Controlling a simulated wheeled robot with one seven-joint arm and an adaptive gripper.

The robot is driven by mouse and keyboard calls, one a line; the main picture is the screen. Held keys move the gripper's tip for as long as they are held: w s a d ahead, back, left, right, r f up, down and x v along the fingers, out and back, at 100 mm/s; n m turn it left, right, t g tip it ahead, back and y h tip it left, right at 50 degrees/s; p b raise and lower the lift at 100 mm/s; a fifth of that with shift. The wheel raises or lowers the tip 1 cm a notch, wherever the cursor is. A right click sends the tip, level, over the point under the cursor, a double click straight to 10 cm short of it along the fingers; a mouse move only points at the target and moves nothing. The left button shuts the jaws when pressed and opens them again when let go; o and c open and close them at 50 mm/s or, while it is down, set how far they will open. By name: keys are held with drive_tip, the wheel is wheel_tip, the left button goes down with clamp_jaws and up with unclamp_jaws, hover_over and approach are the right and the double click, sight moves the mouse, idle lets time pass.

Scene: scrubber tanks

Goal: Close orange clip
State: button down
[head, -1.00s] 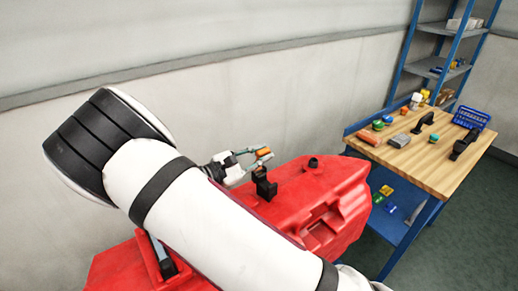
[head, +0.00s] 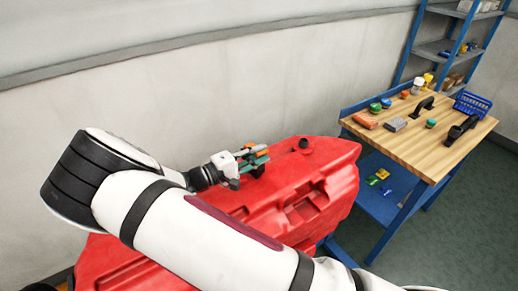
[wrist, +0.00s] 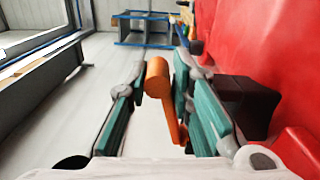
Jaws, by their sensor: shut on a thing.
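The orange clip (wrist: 157,77) has a round, cylinder-like end and a narrow bar running down toward my wrist in the wrist view. It sits between the teal finger pads of my gripper (wrist: 158,95), which is shut on it. In the head view a small orange part of the clip (head: 262,153) shows at my gripper (head: 256,162), above the red tank (head: 330,165). A black block (wrist: 247,103) stands on the tank's red face beside the right finger. In the head view my fingers mostly hide that block. Whether the clip is latched cannot be told.
A black cap (head: 304,143) stands on the tank past my gripper. A wooden workbench (head: 420,150) with several small parts and a blue basket (head: 472,103) stands at the right. A blue shelf (head: 440,50) is behind it. A pale wall runs behind the tank.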

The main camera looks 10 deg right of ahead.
drive_tip(key=shift+s+f, duration=0.2)
drive_tip(key=shift+f, duration=0.2)
idle(0.4)
drive_tip(key=c, duration=1.5)
unclamp_jaws()
drive_tip(key=shift+c, duration=0.2)
drive_tip(key=shift+o, duration=0.3)
drive_tip(key=shift+f, duration=0.1)
